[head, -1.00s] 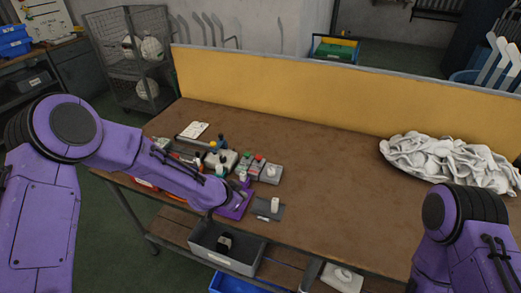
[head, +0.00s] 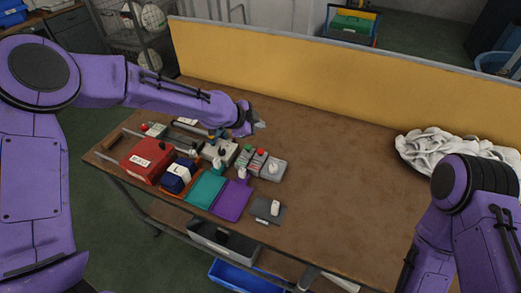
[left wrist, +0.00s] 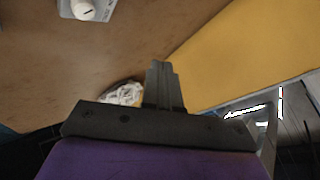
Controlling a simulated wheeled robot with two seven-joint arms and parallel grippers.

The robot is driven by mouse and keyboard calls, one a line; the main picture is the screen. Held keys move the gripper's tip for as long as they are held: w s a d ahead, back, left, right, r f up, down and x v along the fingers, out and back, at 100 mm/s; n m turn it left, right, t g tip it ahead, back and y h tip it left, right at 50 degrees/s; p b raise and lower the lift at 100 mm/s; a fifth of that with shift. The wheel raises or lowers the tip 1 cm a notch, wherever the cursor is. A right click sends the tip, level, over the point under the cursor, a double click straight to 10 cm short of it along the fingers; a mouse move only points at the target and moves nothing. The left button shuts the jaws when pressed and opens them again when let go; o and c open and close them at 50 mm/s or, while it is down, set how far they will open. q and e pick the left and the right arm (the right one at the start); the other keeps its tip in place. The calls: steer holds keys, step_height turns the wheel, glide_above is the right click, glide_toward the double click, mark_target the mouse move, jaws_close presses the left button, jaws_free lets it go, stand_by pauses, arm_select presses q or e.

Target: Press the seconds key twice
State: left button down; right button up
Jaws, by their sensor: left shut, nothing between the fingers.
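Small devices stand in a cluster on the brown workbench, left of its middle. I cannot read which one bears the seconds key. A dark plate with a white upright piece (head: 275,208) lies near the front edge. My left gripper (head: 260,126) is shut and empty, behind the button boxes and apart from them. It also shows in the left wrist view (left wrist: 163,75). My right gripper is out of view.
A red box (head: 146,160), a blue-and-white box (head: 178,177), a teal mat (head: 205,189) and a purple mat (head: 232,201) lie left and front. A yellow panel (head: 300,75) closes the back. White cloth (head: 450,150) lies right. The bench middle is clear.

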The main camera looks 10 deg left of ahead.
arm_select(q)
steer(key=b, duration=0.3)
glide_above(259, 152)
steer(key=shift+g, duration=0.3)
steer(key=f, duration=0.5)
steer(key=shift+w+f, duration=0.25)
steer(key=shift+w, duration=0.05)
steer(key=f+b, duration=0.1)
steer(key=f, duration=0.1)
steer(key=s+f+b, duration=0.1)
steer(key=f+b, duration=0.1)
steer(key=shift+w+f+b, duration=0.3)
steer(key=shift+b, duration=0.05)
steer(key=shift+s+r, duration=0.2)
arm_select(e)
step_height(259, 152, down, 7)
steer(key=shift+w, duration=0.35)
arm_select(q)
steer(key=shift+w+f, duration=0.1)
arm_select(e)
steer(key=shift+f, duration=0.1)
arm_select(q)
steer(key=shift+f+b, duration=0.35)
steer(key=shift+f, duration=0.05)
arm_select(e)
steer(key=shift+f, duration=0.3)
